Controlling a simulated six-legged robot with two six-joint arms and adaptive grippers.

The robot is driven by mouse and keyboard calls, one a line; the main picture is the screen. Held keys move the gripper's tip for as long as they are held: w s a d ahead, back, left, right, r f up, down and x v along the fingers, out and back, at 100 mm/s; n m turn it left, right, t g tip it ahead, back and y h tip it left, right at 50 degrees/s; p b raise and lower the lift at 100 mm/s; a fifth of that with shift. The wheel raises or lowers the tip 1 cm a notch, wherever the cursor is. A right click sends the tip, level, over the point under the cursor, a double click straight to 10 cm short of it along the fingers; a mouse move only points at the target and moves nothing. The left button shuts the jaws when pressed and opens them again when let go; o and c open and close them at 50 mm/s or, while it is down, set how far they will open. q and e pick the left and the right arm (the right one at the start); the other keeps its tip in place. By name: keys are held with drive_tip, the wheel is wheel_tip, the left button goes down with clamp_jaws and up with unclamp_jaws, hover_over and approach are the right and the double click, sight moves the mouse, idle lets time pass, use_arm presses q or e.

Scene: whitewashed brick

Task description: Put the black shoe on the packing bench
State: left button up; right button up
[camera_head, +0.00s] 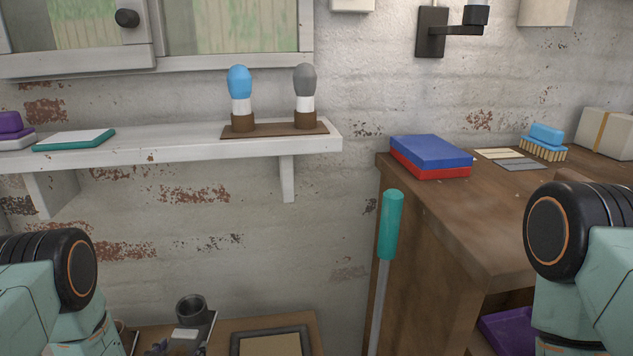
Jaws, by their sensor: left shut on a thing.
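The black shoe (191,309) shows at the bottom, left of centre, as a dark shape with a round opening at its top. My left gripper (158,347) is at the bottom edge beside it, mostly cut off, and shut on it. I cannot see the contact clearly. The wooden bench (480,219) at the right, which looks like the packing bench, is well to the right of the shoe. My right arm's joint is in front of this bench; its gripper is out of view.
On the bench are a blue and red box (431,157), a blue brush (544,142) and a taped box (606,133). A teal-handled pole (391,225) stands at its left side. A dark-rimmed tray (240,340) lies low in front. A white shelf (180,145) crosses the wall.

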use_arm(q)
drive_tip(key=s+d+f+h, duration=0.1)
drive_tip(key=s+d+f+m, duration=0.1)
drive_tip(key=s, duration=0.1)
drive_tip(key=s+d+f+m+h, duration=0.1)
drive_tip(key=s+d, duration=0.1)
drive_tip(key=shift+f+h, duration=0.1)
drive_tip(key=shift+h, duration=0.2)
drive_tip(key=s+d+r+m+g+h+p, duration=0.3)
drive_tip(key=s+d+r+m+h, duration=0.35)
drive_tip(key=s+r, duration=0.2)
drive_tip(key=d+r+m+g+h+p, duration=0.1)
drive_tip(key=d+r+p, duration=0.1)
drive_tip(key=r, duration=1)
drive_tip(key=w+d+r+m+g+h+p, duration=0.1)
drive_tip(key=d+r, duration=0.3)
drive_tip(key=r, duration=0.8)
drive_tip(key=shift+m+g+p, duration=0.3)
drive_tip(key=shift+m+p, duration=0.05)
drive_tip(key=shift+p, duration=0.15)
